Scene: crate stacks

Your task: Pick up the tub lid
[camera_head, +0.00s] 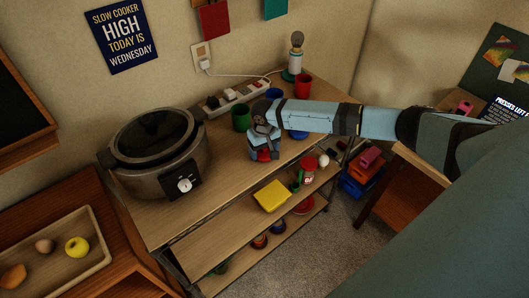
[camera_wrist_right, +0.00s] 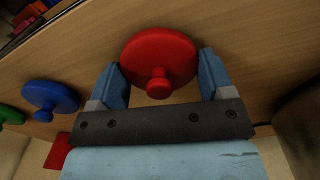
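A round red tub lid (camera_wrist_right: 158,52) with a small knob lies on the wooden top shelf (camera_head: 210,178). In the head view, the red lid (camera_head: 264,156) shows partly under my right gripper (camera_head: 263,151). In the wrist view, the right gripper's (camera_wrist_right: 160,63) two blue fingers stand wide apart, one on each side of the lid's near part. The knob points toward the wrist camera. I cannot tell whether the fingers touch the rim. A blue lid (camera_wrist_right: 50,96) and a partly cut-off green lid (camera_wrist_right: 10,114) lie to the left. My left gripper is out of view.
A slow cooker (camera_head: 155,150) stands left of the gripper. A green tub (camera_head: 240,118), a blue tub (camera_head: 273,94) and a red tub (camera_head: 302,84) stand behind. A power strip (camera_head: 230,98) runs along the wall. A yellow item (camera_head: 272,195) sits on the shelf below.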

